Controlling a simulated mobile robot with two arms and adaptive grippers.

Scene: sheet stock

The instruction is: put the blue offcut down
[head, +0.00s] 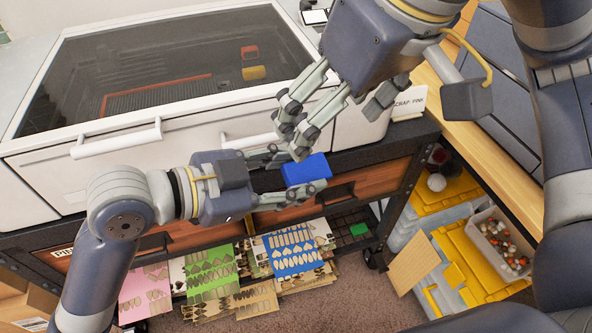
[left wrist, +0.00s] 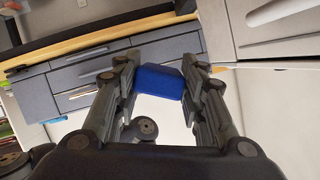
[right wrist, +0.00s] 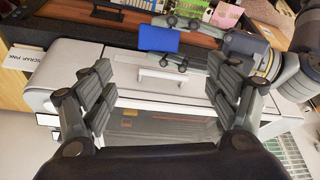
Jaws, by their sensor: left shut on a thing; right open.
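The blue offcut (head: 306,169) is a small rounded block, held in the air in front of the white machine's drawer front. My left gripper (head: 300,174) is shut on it, with one finger on each side. In the left wrist view the offcut (left wrist: 160,82) sits between the fingertips. It also shows in the right wrist view (right wrist: 158,39), beyond my right fingers. My right gripper (head: 296,138) is open and empty, just above and close to the offcut in the head view.
The white machine (head: 250,95) with a dark lid window fills the back. A wooden counter edge (head: 480,140), yellow-lidded boxes (head: 485,265) and a leaning board (head: 412,263) are at right.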

